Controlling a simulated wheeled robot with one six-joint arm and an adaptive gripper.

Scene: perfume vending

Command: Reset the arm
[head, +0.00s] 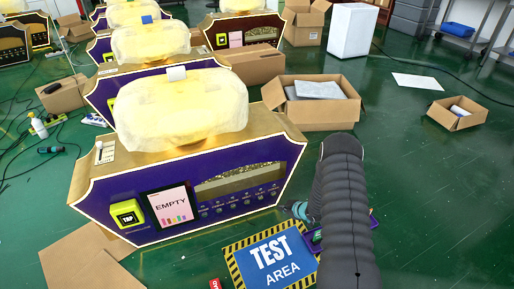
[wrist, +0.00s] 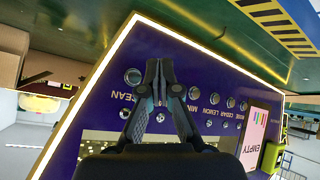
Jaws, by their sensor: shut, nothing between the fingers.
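My gripper (wrist: 159,72) is shut and empty in the wrist view, in front of the purple face of a perfume vending machine (wrist: 105,110). Its tips lie over the row of round holes with scent names; I cannot tell whether they touch the panel. In the head view the same machine (head: 225,200) stands at the centre, with a yellow box (head: 127,213) and a screen reading EMPTY (head: 170,203). My dark arm rises at its right and hides most of the gripper.
A TEST AREA mat (head: 272,258) lies on the green floor before the machine. An open cardboard box (head: 315,112) stands behind, a smaller one (head: 457,112) at right. More machines stand behind at left. The floor at right is mostly clear. Flat cardboard (head: 90,262) lies at front left.

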